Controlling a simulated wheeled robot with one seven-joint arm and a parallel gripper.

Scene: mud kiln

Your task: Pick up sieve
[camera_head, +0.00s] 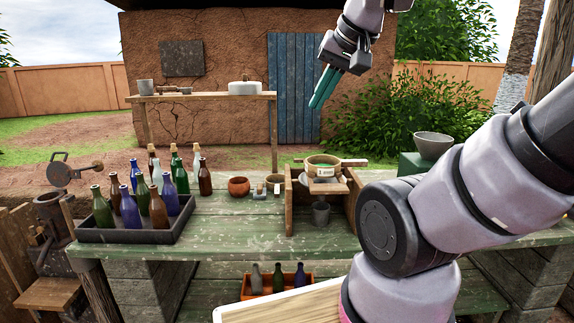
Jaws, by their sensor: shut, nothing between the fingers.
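What looks like the sieve (324,161) is a round, pale yellow-rimmed piece with a short wooden handle to its right. It sits on top of a small wooden stand (290,205) on the green table, a little right of the picture's middle. My gripper (319,100) is high above the table, over and slightly behind the sieve, pointing down and left. Its two teal fingers are together and hold nothing. There is clear air between the gripper and the sieve. The lower part of the stand's right side is partly hidden by my arm.
A dark tray (120,236) of several bottles stands on the green table's left. A reddish bowl (238,186) and small cups sit left of the stand, and a grey cup (321,213) stands below the sieve. A grey bowl (433,145) is at right. The table's front middle is clear.

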